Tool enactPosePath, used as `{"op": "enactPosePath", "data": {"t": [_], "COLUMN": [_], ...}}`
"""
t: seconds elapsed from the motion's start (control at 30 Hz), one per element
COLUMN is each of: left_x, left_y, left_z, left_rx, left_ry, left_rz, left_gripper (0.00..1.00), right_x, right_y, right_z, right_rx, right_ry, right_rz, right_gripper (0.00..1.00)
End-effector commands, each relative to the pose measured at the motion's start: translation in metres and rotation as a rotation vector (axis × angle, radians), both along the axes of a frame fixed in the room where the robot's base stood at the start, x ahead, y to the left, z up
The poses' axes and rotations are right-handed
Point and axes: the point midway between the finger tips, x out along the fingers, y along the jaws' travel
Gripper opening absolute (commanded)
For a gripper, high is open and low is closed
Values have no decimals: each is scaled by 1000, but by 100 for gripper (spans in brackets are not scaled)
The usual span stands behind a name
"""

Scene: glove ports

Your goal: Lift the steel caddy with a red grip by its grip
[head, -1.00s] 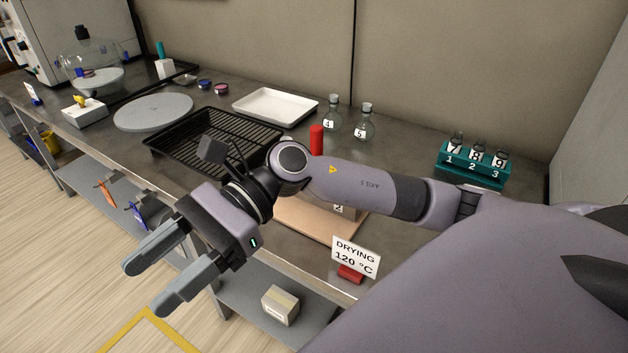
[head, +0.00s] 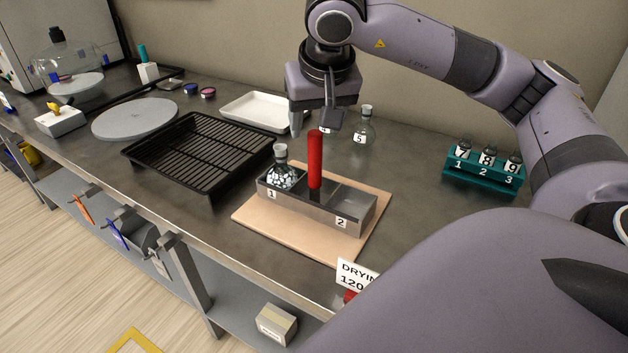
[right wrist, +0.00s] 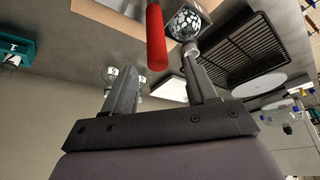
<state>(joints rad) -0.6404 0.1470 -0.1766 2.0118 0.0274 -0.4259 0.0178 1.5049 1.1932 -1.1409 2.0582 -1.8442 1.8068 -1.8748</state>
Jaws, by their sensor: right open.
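The steel caddy (head: 313,208) sits on a tan board (head: 262,229) on the bench. Its red grip (head: 315,160) stands upright from the middle. A flask with dark and white contents (head: 282,172) stands in the compartment labelled 1; the compartment labelled 2 looks empty. My right gripper (head: 311,131) is open and points down, just above and behind the top of the grip. In the right wrist view the red grip (right wrist: 156,38) shows beyond the open fingers (right wrist: 158,75), not between them. My left gripper is not in view.
A black rack tray (head: 195,150) stands left of the caddy and a white tray (head: 255,111) behind. Flask 5 (head: 364,127) is close behind my right gripper. A teal rack (head: 484,172) with several small flasks is at right. A drying sign (head: 354,275) stands near the front edge.

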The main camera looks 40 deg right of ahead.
Motion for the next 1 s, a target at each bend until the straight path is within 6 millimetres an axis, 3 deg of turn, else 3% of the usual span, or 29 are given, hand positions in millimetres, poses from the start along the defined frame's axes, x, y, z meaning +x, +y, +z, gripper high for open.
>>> {"op": "enactPosePath", "data": {"t": [0.33, 0.67, 0.7, 0.87, 1.0], "left_x": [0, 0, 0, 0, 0], "left_y": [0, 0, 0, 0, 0], "left_z": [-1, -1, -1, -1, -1], "left_rx": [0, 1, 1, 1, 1], "left_ry": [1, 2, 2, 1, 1], "left_rz": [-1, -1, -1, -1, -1], "left_gripper": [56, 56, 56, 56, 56], "right_x": [14, 17, 17, 17, 18], "right_y": [-11, -13, -13, -13, -13], "right_z": [-46, -54, -54, -54, -52], "right_rx": [3, 4, 4, 5, 5], "right_ry": [4, 1, 1, 2, -2], "right_rz": [-1, 0, 0, -1, 0], "right_gripper": [57, 57, 50, 0, 0]}}
